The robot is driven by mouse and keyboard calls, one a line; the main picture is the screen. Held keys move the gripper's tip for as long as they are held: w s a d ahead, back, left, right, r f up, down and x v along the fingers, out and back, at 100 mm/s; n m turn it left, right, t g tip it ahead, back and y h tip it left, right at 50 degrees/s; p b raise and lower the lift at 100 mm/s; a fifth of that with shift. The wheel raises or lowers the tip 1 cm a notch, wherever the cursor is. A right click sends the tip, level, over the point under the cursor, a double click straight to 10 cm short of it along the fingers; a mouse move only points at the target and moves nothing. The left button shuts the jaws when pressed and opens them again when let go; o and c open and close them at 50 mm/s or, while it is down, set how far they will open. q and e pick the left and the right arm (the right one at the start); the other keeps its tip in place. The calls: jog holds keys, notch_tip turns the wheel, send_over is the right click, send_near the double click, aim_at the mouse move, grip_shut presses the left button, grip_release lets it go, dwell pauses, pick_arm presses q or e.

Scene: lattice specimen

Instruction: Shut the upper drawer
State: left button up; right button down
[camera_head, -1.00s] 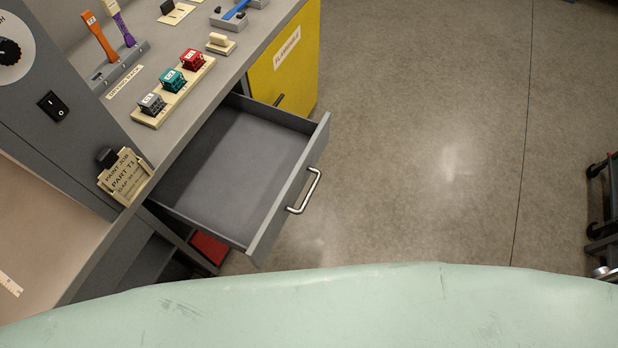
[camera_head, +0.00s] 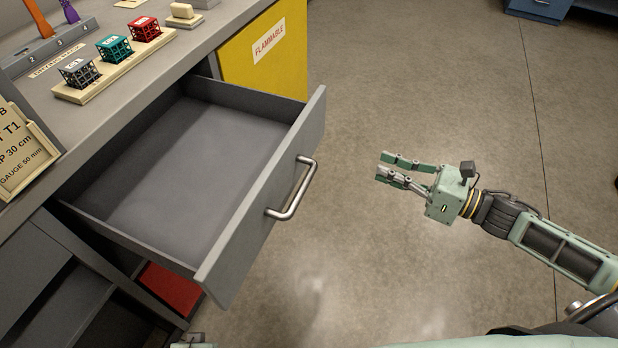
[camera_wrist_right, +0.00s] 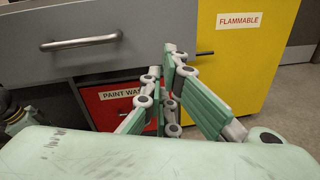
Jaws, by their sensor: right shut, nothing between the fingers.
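The upper drawer (camera_head: 200,165) is grey, empty and pulled well out of the bench. Its front panel (camera_head: 270,205) carries a silver bar handle (camera_head: 297,190). My right gripper (camera_head: 382,165) is to the right of the handle in the head view, over the floor, apart from the drawer and pointing towards it. Its fingers are shut on nothing. In the right wrist view the drawer front (camera_wrist_right: 130,35) with its handle (camera_wrist_right: 82,42) lies beyond the fingers (camera_wrist_right: 165,62), up and to the left. My left gripper does not show clearly.
A yellow flammable cabinet (camera_head: 285,75) stands beside the drawer. A red paint waste front (camera_wrist_right: 100,115) is below it. On the benchtop are a rack of small lattice cubes (camera_head: 115,62) and a job card (camera_head: 20,155). The floor (camera_head: 430,90) right of the drawer is clear.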

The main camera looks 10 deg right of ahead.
jog(key=s+a+n+g+y+b, duration=0.1)
jog(key=s+a+n+y, duration=0.1)
jog(key=a+n, duration=0.1)
send_near(302, 153)
jog(key=shift+n, duration=0.4)
jog(key=x, duration=0.5)
jog(key=shift+w+a, duration=0.15)
jog(key=shift+w, duration=0.25)
jog(key=shift+w+a, duration=0.4)
jog(key=shift+a, duration=0.15)
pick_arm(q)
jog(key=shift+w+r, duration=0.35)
pick_arm(e)
jog(key=shift+a, duration=0.1)
